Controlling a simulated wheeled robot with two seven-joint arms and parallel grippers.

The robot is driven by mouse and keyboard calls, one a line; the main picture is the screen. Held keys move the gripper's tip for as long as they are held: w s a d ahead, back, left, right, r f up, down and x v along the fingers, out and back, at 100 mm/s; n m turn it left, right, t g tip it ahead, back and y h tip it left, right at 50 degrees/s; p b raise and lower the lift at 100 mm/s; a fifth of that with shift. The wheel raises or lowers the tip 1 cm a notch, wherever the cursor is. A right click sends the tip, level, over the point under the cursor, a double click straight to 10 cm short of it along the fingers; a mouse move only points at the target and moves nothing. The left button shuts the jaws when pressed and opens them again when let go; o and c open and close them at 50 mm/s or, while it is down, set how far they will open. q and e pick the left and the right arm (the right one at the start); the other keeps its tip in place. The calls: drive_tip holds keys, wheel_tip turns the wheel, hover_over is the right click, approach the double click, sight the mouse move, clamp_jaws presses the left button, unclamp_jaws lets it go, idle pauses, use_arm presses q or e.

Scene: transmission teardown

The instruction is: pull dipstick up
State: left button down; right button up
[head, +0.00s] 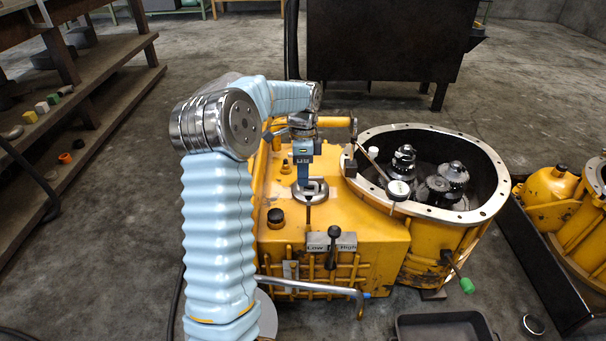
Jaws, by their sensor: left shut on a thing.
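The yellow transmission housing (340,235) stands on the floor in the middle of the head view. My left arm comes in from the lower left, and its left gripper (311,187) points down over the top of the housing, in front of a round metal flange. The gripper is shut on the dipstick, whose thin brownish rod (308,214) shows just below the fingers. The fingers hide the dipstick's top, and I cannot tell how far it is out of the housing. My right gripper is not in view.
The open bell end (493,200) with dark gears lies right of the gripper. A black-knobbed lever (334,232) stands by the Low/High plate (331,243). A black tray (445,326) lies in front. Wooden shelves (110,60) are at left; bare floor lies between.

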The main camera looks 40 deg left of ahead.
use_arm(q)
drive_tip(key=c, duration=1.2)
unclamp_jaws()
drive_tip(key=r, duration=0.4)
drive_tip(key=w+a+r+p, duration=0.1)
drive_tip(key=r, duration=0.4)
drive_tip(key=w+r+p, duration=0.1)
drive_tip(key=r, duration=0.3)
drive_tip(key=shift+a+r, duration=0.25)
drive_tip(key=shift+a, duration=0.1)
